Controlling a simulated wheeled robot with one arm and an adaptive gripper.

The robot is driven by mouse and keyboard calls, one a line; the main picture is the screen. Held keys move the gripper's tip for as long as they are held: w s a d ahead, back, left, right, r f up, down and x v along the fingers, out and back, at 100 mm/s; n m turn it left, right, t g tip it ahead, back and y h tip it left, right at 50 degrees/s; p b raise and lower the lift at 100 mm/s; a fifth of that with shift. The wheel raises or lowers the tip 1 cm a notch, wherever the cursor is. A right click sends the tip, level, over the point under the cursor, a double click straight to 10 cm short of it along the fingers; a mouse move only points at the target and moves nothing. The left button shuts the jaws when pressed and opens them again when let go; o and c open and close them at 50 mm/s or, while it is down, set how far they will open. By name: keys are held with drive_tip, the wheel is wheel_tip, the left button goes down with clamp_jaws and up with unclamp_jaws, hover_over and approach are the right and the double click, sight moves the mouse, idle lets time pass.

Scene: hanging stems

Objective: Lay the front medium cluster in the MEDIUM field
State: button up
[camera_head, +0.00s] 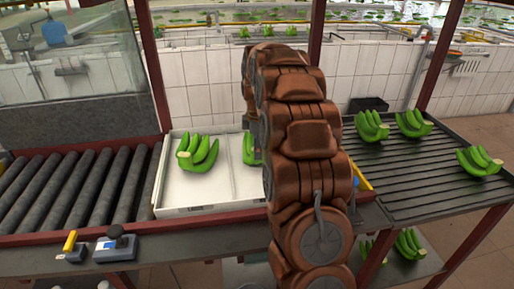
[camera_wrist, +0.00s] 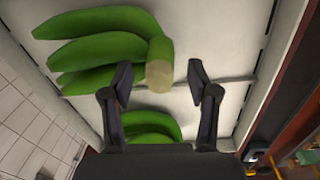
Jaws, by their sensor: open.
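A green banana cluster (camera_wrist: 105,45) lies in the right half of the white tray (camera_head: 212,212). In the head view this cluster (camera_head: 249,150) is mostly hidden behind my arm. Its pale cut crown (camera_wrist: 159,75) is by the tray's divider, between and just beyond the fingertips of my gripper (camera_wrist: 160,85). My gripper is open, with a gap on both sides of the crown. Another cluster (camera_head: 198,154) lies in the left half; it shows partly in the wrist view (camera_wrist: 150,126). No field label is readable, and I cannot tell which cluster is the front medium one.
Several clusters lie on the dark ribbed table (camera_head: 420,165) at the right, with more on a lower shelf (camera_head: 408,243). A roller conveyor (camera_head: 75,190) adjoins the tray at the left. Small devices (camera_head: 115,246) stand on the front ledge. A tiled wall (camera_head: 195,90) is behind.

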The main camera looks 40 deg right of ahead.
wheel_tip(320, 180, up, 12)
drive_tip(key=shift+s+a, duration=0.2)
drive_tip(key=shift+s, duration=0.15)
drive_tip(key=s+a+f+m+g+p, duration=0.1)
drive_tip(key=s+a+m, duration=0.4)
drive_tip(key=s+a, duration=1.15)
drive_tip(key=s+a+f+m, duration=0.3)
drive_tip(key=s+a+f, duration=0.1)
drive_tip(key=s, duration=0.6)
drive_tip(key=s+a+f+m+g, duration=0.1)
drive_tip(key=s+a+f+m, duration=0.2)
drive_tip(key=s, duration=0.7)
drive_tip(key=shift+a+f+p, duration=0.45)
drive_tip(key=shift+a+f, duration=0.1)
drive_tip(key=shift+a, duration=0.7)
